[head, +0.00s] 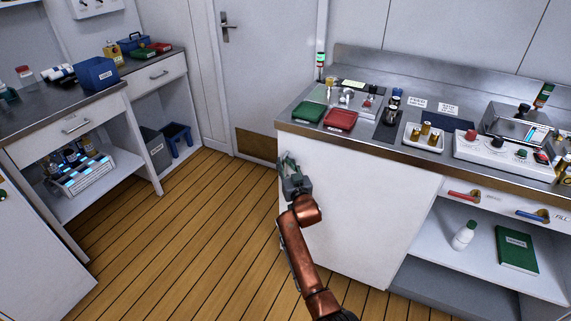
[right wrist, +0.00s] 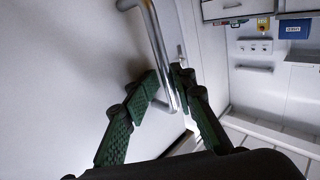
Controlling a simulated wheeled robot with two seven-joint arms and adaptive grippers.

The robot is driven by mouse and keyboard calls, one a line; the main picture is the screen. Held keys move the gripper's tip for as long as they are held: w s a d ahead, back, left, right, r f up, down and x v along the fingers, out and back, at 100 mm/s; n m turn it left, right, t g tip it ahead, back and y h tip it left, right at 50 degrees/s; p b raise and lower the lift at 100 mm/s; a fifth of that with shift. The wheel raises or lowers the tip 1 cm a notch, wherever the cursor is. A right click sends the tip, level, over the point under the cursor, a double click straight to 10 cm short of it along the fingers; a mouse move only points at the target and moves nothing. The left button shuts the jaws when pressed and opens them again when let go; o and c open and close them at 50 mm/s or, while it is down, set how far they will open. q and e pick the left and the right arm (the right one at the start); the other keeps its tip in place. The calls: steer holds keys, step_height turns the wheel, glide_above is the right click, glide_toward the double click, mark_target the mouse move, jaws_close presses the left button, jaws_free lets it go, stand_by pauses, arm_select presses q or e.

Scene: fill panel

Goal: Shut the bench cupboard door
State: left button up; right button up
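The bench cupboard door (head: 365,205) is a plain white panel below the steel top of the right-hand bench. It looks close to flush with the bench front; I cannot tell whether a small gap is left. My right gripper (head: 289,163) is at the door's upper left edge in the head view. In the right wrist view a metal bar handle (right wrist: 157,40) stands out from the white panel (right wrist: 75,65). The right gripper's green fingers (right wrist: 167,82) lie close on both sides of the bar and appear shut on it. My left gripper is out of view.
The bench top (head: 285,118) carries red and green trays, bottles and instruments. An open shelf (head: 440,246) beside the door holds a white bottle (head: 463,235) and green book (head: 517,249). Another bench (head: 20,135) stands at left. The plank floor (head: 200,235) between is clear.

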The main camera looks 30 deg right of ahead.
steer(key=shift+a, duration=0.2)
steer(key=shift+f, duration=0.1)
steer(key=shift+s, duration=0.3)
steer(key=v, duration=1.1)
steer(key=shift+s+a, duration=0.1)
